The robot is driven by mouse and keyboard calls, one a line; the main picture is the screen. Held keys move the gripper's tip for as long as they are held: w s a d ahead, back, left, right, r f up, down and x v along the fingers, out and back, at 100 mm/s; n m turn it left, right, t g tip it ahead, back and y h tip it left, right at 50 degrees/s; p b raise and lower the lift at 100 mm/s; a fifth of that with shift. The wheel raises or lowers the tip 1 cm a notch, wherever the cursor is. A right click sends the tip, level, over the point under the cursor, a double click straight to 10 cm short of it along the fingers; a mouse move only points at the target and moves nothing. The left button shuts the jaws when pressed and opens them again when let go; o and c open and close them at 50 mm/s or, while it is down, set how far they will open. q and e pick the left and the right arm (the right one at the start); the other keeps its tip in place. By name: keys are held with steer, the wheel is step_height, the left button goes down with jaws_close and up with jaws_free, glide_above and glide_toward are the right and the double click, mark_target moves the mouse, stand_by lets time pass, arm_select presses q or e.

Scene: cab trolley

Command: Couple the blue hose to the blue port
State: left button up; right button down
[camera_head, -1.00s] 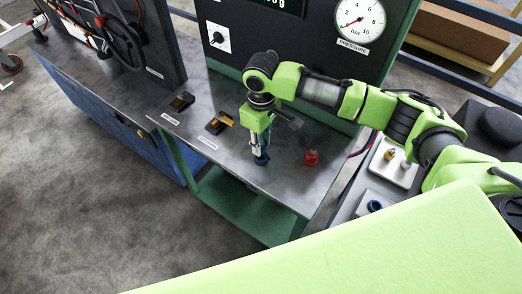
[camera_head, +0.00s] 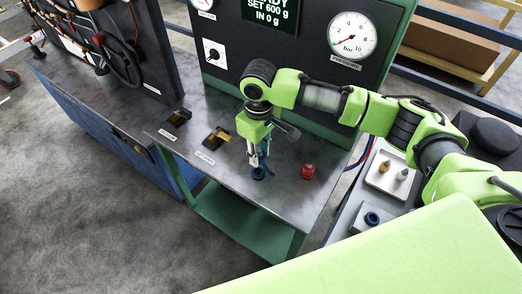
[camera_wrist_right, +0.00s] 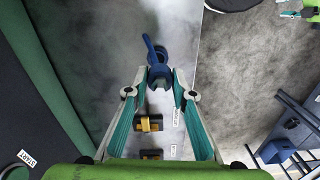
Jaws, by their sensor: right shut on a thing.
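My right gripper (camera_head: 258,164) points down over the front of the bench top and is shut on a blue fitting. In the right wrist view the fingertips (camera_wrist_right: 159,90) close on this blue fitting (camera_wrist_right: 158,74), which has a blue lever-like part beyond it. In the head view a blue piece (camera_head: 258,174) sits on the bench directly below the fingertips, where the blue port appears to be. I cannot tell whether held fitting and port are joined or apart. My left gripper is not in view.
A red fitting (camera_head: 307,171) stands to the right on the bench. Two black-and-yellow parts (camera_head: 217,138) lie to the left, with labels. A panel with a pressure gauge (camera_head: 353,36) rises behind. A side tray (camera_head: 391,172) holds small fittings; a blue ring (camera_head: 372,218) sits nearby.

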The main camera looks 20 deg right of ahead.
steer(key=s+d+r+m+b, duration=0.2)
steer(key=s+r+m, duration=0.1)
steer(key=s, duration=0.3)
steer(key=s+d+r+m+b, duration=0.2)
steer(key=s+r+m+b, duration=0.1)
steer(key=s, duration=0.4)
steer(key=shift+r+b, duration=0.2)
steer(key=shift+b, duration=0.15)
